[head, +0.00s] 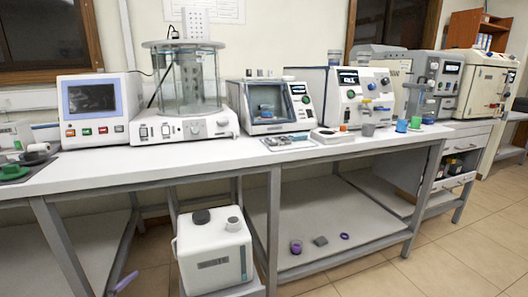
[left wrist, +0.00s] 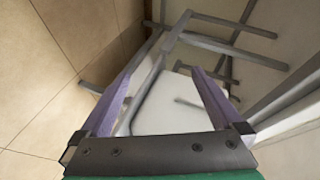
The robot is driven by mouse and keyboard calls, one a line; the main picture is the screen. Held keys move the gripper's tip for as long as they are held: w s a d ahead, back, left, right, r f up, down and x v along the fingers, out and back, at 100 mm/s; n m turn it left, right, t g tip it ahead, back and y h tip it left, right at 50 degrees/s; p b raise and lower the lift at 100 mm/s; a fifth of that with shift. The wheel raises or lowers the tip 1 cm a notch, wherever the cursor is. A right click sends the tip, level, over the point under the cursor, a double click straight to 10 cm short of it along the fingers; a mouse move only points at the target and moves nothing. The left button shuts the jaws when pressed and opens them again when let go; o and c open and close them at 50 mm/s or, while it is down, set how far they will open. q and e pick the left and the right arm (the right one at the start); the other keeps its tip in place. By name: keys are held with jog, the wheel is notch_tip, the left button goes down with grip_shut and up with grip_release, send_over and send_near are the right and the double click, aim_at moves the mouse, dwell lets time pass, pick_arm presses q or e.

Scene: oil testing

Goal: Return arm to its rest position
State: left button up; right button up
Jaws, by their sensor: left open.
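My left gripper (left wrist: 158,95) shows in the left wrist view with its two purple fingers apart and nothing between them. Beyond the fingers are grey bench legs and tiled floor. In the head view only a purple fingertip of mine (head: 127,281) shows at the bottom left edge, low down beside the bench's front legs and left of the white container (head: 214,255). The rest of that arm is out of the head view. My right gripper is in neither view.
A long white bench (head: 110,172) with grey metal legs crosses the head view. Lab instruments, such as a glass cylinder bath (head: 188,80) and a small chamber unit (head: 272,108), stand along its back. Small purple and grey parts lie on the lower shelf (head: 340,210). Open tiled floor (head: 470,255) is at right.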

pick_arm(q)
jog(key=s+d+f+n+g+y, duration=0.1)
jog(key=s+d+f+n+g, duration=0.15)
jog(key=s+f+n, duration=0.55)
jog(key=s+d+f+n+g+y, duration=0.15)
jog(key=s+f+g, duration=0.35)
jog(key=f, duration=0.7)
jog(key=s+d+f+n+g+h, duration=0.1)
jog(key=s+d+f+g, duration=0.15)
jog(key=s, duration=0.35)
jog(key=s+d+f+n+g, duration=0.1)
jog(key=s+d+f+n, duration=0.1)
jog(key=s+d+f, duration=0.3)
jog(key=s+d+f+n+g+h, duration=0.1)
jog(key=s+d+f+g, duration=0.15)
jog(key=s, duration=0.55)
jog(key=s+a+r+p, duration=0.2)
jog(key=s+r+p, duration=0.9)
jog(key=p, duration=1)
jog(key=shift+s+a+r, duration=0.15)
jog(key=shift+s+a, duration=0.05)
jog(key=shift+a, duration=0.1)
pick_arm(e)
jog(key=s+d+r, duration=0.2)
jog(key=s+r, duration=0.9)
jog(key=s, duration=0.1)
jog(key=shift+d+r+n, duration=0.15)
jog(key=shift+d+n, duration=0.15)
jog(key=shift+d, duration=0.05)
